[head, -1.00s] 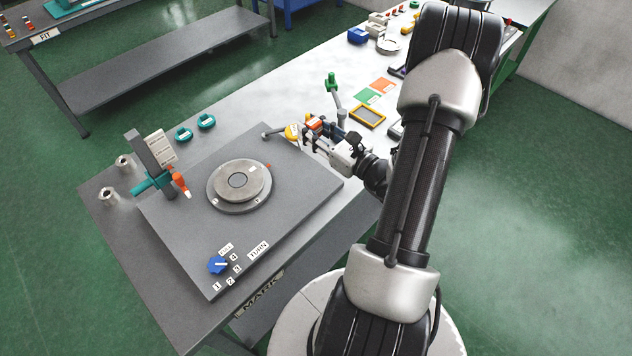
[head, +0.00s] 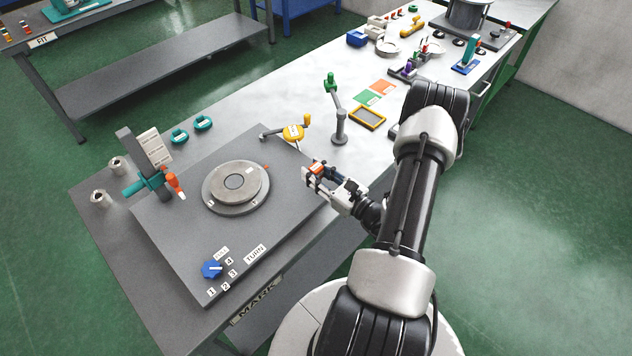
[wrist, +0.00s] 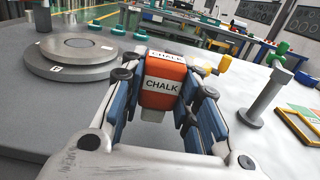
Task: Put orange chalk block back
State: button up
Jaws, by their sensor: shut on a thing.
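The orange chalk block (wrist: 163,84) carries white labels reading CHALK and sits between the fingers of my gripper (wrist: 160,100). My gripper is shut on it, with blue pads on both sides of the block. In the head view the gripper (head: 318,176) holds the orange block (head: 317,168) near the right edge of the grey marking plate (head: 290,190). In the wrist view a pale piece shows below the block's orange body. Whether the block touches the surface below cannot be told.
A round flanged disc (head: 236,187) lies on the plate. A green-topped post (head: 338,125), a yellow-handled crank (head: 293,132) and a yellow-framed tray (head: 367,117) stand behind the gripper. Orange (head: 384,87) and green (head: 367,97) squares lie farther back. An upright orange-tipped marker holder (head: 155,170) is at left.

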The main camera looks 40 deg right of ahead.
jog(key=shift+f+b, duration=0.35)
jog(key=shift+f, duration=1.35)
jog(key=shift+f, duration=0.2)
jog(key=o, duration=1.1)
jog(key=shift+r, duration=0.15)
jog(key=shift+s+r, duration=0.1)
jog(key=shift+s, duration=0.05)
jog(key=s, duration=0.6)
jog(key=s+p, duration=0.1)
jog(key=s, duration=0.4)
jog(key=shift+s+d, duration=0.2)
jog(key=shift+s, duration=0.15)
